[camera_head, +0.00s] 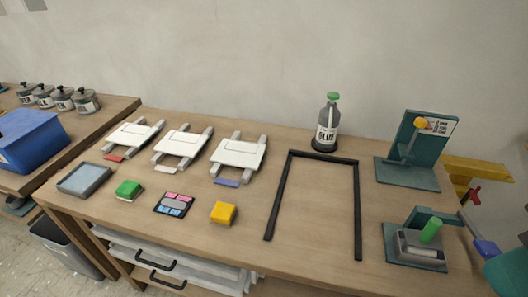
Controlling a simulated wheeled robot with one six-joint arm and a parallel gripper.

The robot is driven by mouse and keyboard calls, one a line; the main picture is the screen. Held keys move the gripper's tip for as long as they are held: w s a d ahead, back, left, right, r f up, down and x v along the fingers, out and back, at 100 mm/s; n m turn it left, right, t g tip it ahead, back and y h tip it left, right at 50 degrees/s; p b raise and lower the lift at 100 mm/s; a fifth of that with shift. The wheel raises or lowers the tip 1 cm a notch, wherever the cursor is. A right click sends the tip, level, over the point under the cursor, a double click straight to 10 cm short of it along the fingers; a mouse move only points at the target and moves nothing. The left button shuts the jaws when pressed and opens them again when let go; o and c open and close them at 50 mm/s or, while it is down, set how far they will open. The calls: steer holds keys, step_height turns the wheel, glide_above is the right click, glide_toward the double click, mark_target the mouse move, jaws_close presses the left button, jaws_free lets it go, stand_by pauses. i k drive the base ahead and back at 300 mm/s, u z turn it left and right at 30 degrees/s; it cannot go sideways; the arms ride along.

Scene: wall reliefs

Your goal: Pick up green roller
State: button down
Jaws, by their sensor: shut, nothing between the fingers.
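A green cylinder (431,231), which looks like the green roller, stands slightly tilted at the right end of the wooden table. Its lower end meets a grey tray-like block (418,247) on a teal base (398,256). I cannot tell how it is held there. A teal upright plate rises behind it. My gripper does not show clearly anywhere in this view.
The wooden table (330,252) holds a black frame (281,195), a glue bottle (327,125), a teal stand (408,174), a green block (129,189) and a yellow block (223,212). Teal and blue parts crowd the right edge. Bare tabletop lies inside the frame.

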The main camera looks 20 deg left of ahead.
mark_target(428, 239)
steer(key=u, duration=0.05)
steer(key=k, duration=0.5)
steer(key=u, duration=1.4)
steer(key=i, duration=1.3)
steer(key=z, duration=2.35)
